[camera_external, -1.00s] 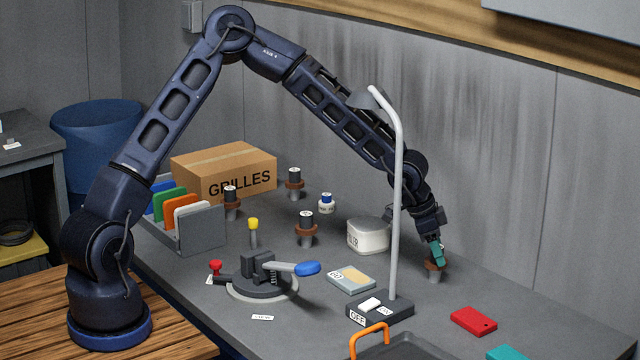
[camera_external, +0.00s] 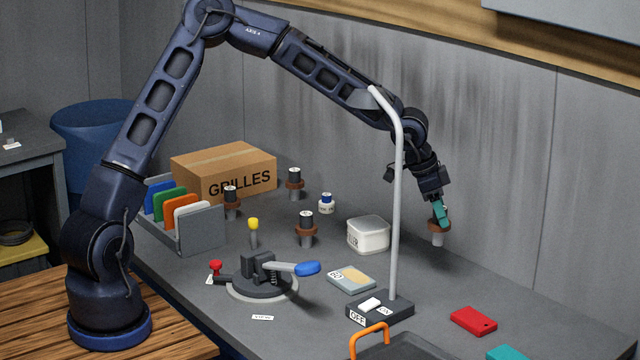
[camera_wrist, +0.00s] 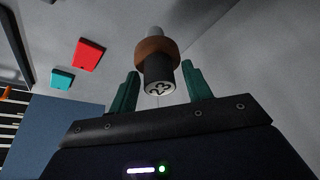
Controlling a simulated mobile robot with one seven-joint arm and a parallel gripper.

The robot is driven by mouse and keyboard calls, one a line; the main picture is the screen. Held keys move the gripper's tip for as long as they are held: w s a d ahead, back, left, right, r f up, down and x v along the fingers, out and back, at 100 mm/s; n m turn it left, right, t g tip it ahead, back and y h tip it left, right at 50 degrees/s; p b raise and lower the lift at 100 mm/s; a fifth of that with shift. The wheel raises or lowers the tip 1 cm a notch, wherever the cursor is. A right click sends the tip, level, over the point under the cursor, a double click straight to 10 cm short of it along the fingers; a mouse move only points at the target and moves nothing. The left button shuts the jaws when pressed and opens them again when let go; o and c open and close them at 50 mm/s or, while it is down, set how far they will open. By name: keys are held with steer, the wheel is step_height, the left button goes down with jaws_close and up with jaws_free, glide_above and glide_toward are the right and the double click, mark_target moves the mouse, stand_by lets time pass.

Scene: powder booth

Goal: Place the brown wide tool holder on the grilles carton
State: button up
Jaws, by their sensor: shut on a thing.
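My gripper (camera_external: 440,214) is shut on a brown-collared tool holder (camera_external: 438,228) with a grey lower end. It hangs upright a little above the bench at the right. The grilles carton (camera_external: 225,172), a closed brown box, stands at the back left of the bench, far from my gripper. Other brown-collared tool holders stand on the bench: one by the carton's right end (camera_external: 295,184), one in front of it (camera_external: 231,201), one nearer the middle (camera_external: 306,231).
A lamp (camera_external: 396,200) stands between the held holder and the carton side. A white tub (camera_external: 368,235), a blue-topped holder (camera_external: 326,204), a clamp fixture (camera_external: 262,275) and a file rack (camera_external: 200,235) are on the bench. A red block (camera_external: 474,320) lies front right.

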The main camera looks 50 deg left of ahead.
steer(key=w+a+r+n+y, duration=0.1)
steer(key=w+a+r+n, duration=0.2)
steer(key=a, duration=1)
steer(key=w+a+r+n+t+y, duration=0.1)
steer(key=w+a+r+n, duration=0.15)
steer(key=a, duration=1.05)
steer(key=w+a+r+n+y, duration=0.1)
steer(key=w+a+r+n, duration=0.15)
steer(key=a, duration=1.15)
steer(key=s+a+r+n+y, duration=0.1)
steer(key=s+a+r+n, duration=0.3)
steer(key=a, duration=0.9)
steer(key=s+a+r+n+g+y, duration=0.15)
steer(key=s+a+r, duration=0.4)
steer(key=a, duration=0.85)
steer(key=s+a+r+n+y, duration=0.15)
steer(key=s+a+n, duration=0.4)
steer(key=a, duration=0.75)
steer(key=shift+m+h, duration=0.4)
steer(key=shift+m, duration=0.4)
steer(key=f, duration=1.2)
steer(key=s+f, duration=0.1)
steer(key=f, duration=0.5)
steer(key=shift+f, duration=0.3)
steer(key=shift+f, duration=0.1)
steer(key=o, duration=1.2)
steer(key=shift+o, duration=0.2)
